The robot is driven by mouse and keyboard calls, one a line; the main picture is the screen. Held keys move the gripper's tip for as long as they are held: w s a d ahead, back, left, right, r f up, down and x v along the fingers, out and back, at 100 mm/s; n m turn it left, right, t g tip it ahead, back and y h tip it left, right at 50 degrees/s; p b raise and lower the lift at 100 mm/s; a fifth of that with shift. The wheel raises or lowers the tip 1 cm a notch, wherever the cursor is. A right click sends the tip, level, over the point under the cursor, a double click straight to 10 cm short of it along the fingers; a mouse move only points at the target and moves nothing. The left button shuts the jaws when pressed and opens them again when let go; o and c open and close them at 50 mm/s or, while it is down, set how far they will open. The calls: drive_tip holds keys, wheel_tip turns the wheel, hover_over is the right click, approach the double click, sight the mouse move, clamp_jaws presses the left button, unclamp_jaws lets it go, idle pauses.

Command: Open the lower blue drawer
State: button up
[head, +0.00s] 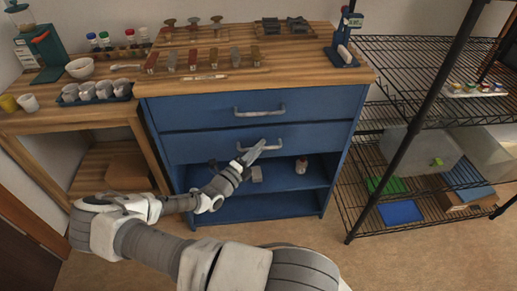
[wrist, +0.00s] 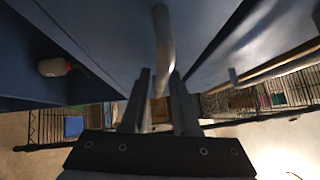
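The blue cabinet has two drawers under a wooden top. The lower blue drawer (head: 200,147) appears closed, flush with the upper drawer (head: 200,107). Its grey bar handle (head: 275,147) is partly covered by my gripper (head: 254,152) in the head view. In the wrist view, my gripper (wrist: 160,98) has its two dark fingers apart. The handle (wrist: 162,40) runs between them, with a small gap at the left finger; contact on the right cannot be told.
Below the drawers is an open shelf with a small bottle (head: 301,166) and a grey block (head: 256,174). A black wire rack (head: 350,205) with bins stands at the right. A wooden bench (head: 40,122) is at the left. Tools cover the cabinet top.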

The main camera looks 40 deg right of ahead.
clamp_jaws()
idle(1.1)
